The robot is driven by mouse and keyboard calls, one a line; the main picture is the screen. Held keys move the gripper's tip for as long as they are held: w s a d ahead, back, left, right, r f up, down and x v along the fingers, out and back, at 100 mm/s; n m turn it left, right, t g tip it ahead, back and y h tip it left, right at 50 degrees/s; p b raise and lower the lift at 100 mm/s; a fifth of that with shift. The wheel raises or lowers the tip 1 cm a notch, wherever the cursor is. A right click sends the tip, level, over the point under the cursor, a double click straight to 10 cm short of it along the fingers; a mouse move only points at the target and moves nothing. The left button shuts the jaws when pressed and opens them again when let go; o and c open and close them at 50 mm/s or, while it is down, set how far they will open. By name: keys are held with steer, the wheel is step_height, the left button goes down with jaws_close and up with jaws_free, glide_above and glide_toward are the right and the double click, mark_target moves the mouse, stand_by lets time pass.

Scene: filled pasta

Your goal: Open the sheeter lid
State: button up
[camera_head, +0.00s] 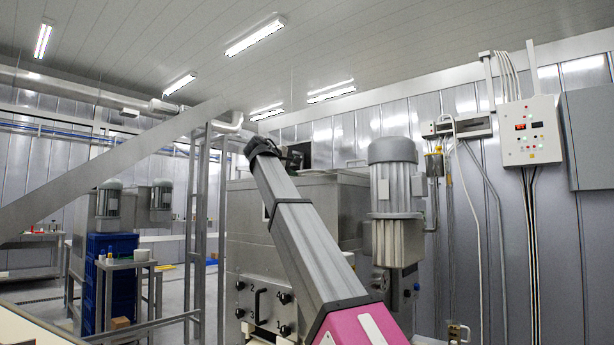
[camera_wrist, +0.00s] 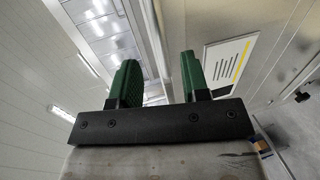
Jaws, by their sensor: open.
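A large steel machine (camera_head: 245,255) stands in the middle of the head view, partly hidden behind my arm. Its front has a plate with a dark handle (camera_head: 258,304) and several numbered black knobs. I cannot tell which part is the sheeter lid, or whether it is open. My arm rises across the machine's front, its far end near the machine's top. In the wrist view my gripper (camera_wrist: 158,72) has two green fingers held apart, with nothing between them. The fingers point up toward the ceiling and wall, not at a handle.
A large grey motor (camera_head: 396,190) stands at the machine's right. A control box (camera_head: 530,130) hangs on the right wall. A steel ladder-like frame (camera_head: 196,235) and a sloping beam (camera_head: 110,165) are at the left. A small table (camera_head: 127,263) stands by blue crates (camera_head: 110,290).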

mark_target(303, 172)
steer(key=x, duration=0.8)
steer(key=shift+w+d, duration=0.1)
steer(key=shift+w, duration=0.1)
steer(key=shift+c, duration=0.2)
jaws_close()
steer(key=shift+r, duration=0.1)
